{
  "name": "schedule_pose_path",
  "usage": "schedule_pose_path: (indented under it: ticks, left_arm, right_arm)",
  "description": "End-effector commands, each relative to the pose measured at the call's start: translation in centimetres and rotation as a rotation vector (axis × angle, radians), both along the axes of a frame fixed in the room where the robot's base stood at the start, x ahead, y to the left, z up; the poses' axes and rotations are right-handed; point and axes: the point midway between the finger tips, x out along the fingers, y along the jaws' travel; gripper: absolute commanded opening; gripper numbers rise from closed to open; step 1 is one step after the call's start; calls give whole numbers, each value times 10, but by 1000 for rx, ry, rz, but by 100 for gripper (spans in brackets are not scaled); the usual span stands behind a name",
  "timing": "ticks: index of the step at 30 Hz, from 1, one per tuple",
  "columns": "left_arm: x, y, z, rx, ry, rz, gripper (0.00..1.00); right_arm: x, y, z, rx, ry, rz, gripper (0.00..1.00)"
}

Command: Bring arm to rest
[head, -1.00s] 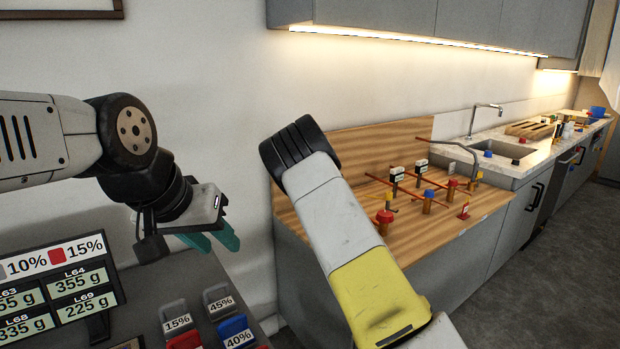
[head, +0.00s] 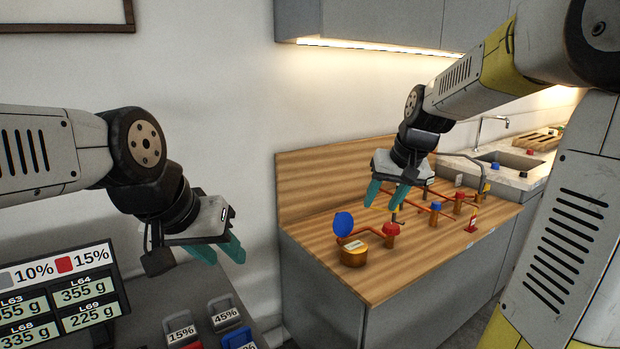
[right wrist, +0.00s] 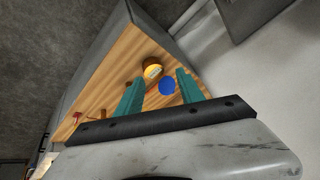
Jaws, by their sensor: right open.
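My right arm reaches in from the right in the head view. Its gripper (head: 388,194), with teal fingers, hangs open and empty above the wooden counter. In the right wrist view the two teal fingers (right wrist: 157,95) stand apart with nothing between them touching. My left gripper (head: 220,250) hangs at the left in front of the wall, beside the display panel. Its teal fingertips point down and right, and I cannot tell how far apart they are.
The wooden counter (head: 310,215) bears copper pipes, red and blue valves, and an orange round meter (head: 354,254) with a raised blue lid (head: 343,223). A display panel (head: 60,300) and labelled bins (head: 225,318) are at lower left. A sink (head: 515,160) lies at right.

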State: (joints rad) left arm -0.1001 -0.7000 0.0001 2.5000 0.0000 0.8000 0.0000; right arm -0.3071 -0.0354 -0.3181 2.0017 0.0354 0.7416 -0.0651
Motion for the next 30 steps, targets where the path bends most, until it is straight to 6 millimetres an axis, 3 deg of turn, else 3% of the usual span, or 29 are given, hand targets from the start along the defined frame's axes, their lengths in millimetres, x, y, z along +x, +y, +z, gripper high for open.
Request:
schedule_pose_path:
  ticks: [6,15,21,30]
  left_arm:
    - [0,0,0,0,0,0,36]
    - [0,0,0,0,0,0,36]
    - [0,0,0,0,0,0,36]
    - [0,0,0,0,0,0,36]
  right_arm:
    - [-82,9,21,44,-42,23,45]
    - [-179,21,17,21,-99,45,45]
    - [-210,24,7,-5,-116,46,45]
    - [-215,24,5,-10,-117,46,45]
